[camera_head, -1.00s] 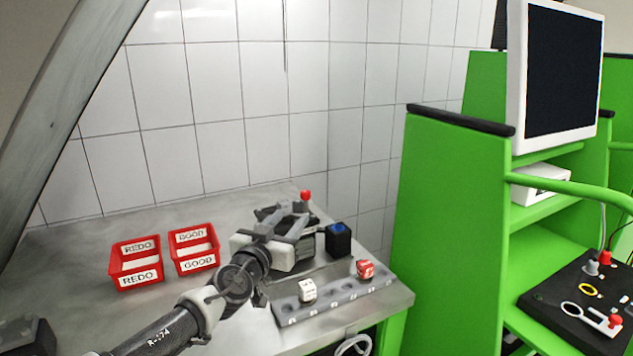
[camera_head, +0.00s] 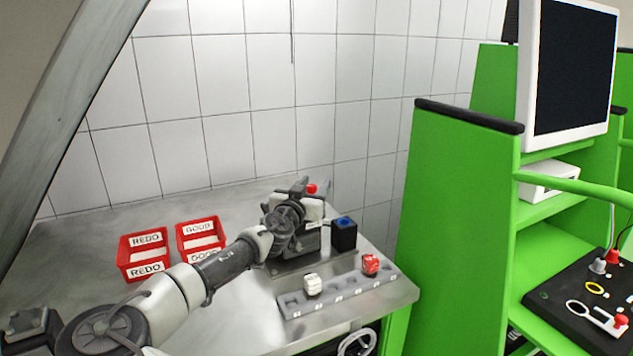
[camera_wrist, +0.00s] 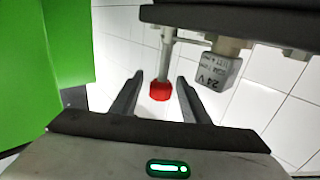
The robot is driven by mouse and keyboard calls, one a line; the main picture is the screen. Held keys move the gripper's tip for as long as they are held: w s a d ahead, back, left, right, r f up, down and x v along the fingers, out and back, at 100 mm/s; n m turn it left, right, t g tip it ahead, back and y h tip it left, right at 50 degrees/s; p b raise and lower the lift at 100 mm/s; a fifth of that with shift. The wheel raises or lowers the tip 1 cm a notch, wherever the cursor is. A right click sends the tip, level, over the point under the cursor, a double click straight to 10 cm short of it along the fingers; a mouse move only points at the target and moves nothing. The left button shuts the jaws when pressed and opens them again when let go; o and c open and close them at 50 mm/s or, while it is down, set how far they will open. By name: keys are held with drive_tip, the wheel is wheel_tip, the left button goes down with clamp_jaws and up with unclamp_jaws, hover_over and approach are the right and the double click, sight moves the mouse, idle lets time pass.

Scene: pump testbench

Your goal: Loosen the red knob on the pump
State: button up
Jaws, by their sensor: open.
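The red knob (camera_head: 312,188) stands at the top of the pump (camera_head: 312,240), which is partly hidden behind my arm in the head view. In the wrist view the red knob (camera_wrist: 160,91) sits at the end of a metal stem (camera_wrist: 167,55), between my two fingers. My gripper (camera_wrist: 160,77) is open, with a gap visible on both sides of the knob. In the head view my gripper (camera_head: 302,185) is at the pump's top, by the knob. A small block marked 24 V (camera_wrist: 217,72) is on the pump, right of the right finger.
A black box with a blue button (camera_head: 344,234) stands right of the pump. A grey rack (camera_head: 340,294) holds a white cube and a red cube in front. REDO (camera_head: 143,256) and GOOD (camera_head: 200,240) red bins are left. A green shelf frame (camera_head: 450,220) rises at right.

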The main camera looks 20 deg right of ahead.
drive_tip(key=shift+x, duration=1.05)
drive_tip(key=c, duration=1.1)
drive_tip(key=shift+o, duration=0.2)
